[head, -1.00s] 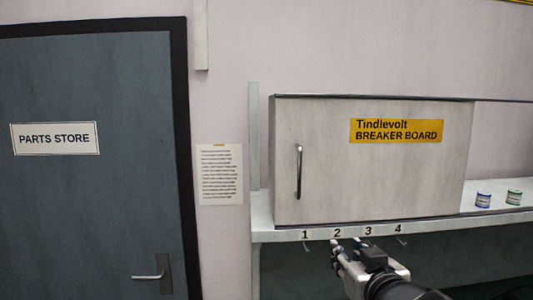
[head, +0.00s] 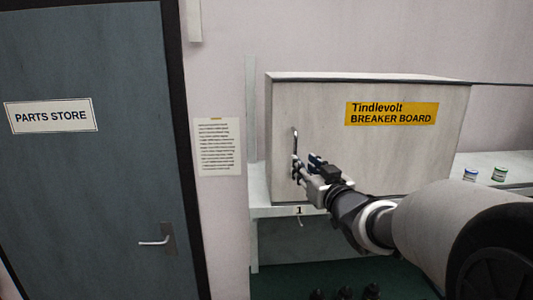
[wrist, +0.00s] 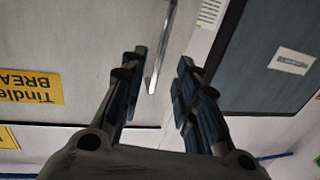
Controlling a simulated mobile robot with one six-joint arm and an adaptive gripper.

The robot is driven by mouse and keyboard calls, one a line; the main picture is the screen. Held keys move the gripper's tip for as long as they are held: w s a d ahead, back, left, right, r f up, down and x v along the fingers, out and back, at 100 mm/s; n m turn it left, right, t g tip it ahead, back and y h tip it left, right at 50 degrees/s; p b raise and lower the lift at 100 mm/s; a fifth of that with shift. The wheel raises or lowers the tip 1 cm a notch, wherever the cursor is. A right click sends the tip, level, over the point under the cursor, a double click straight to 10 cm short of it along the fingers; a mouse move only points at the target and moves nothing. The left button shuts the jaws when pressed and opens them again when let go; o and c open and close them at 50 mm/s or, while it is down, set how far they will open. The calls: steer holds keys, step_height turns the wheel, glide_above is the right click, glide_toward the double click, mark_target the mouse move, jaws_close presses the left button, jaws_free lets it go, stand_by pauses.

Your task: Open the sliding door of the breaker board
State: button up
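The breaker board's sliding door (head: 400,155) is a pale grey panel with a yellow "Tindlevolt BREAKER BOARD" label (head: 391,113). It covers the front of the box at the left of the shelf. Its upright metal bar handle (head: 295,138) is near the door's left edge. My gripper (head: 303,164) is at the lower part of the handle. In the wrist view, which is upside down, my gripper (wrist: 159,66) is open. The handle (wrist: 162,45) shows between its two fingers, apparently touching neither. The depth between fingers and handle is hard to judge.
The white shelf (head: 262,211) runs below the board. A paper notice (head: 218,147) and the dark parts store door (head: 90,170) are to the left.

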steer(key=p, duration=0.2)
glide_above(294, 178)
steer(key=shift+w, duration=0.3)
steer(key=shift+c, duration=0.3)
jaws_close()
stand_by(0.3)
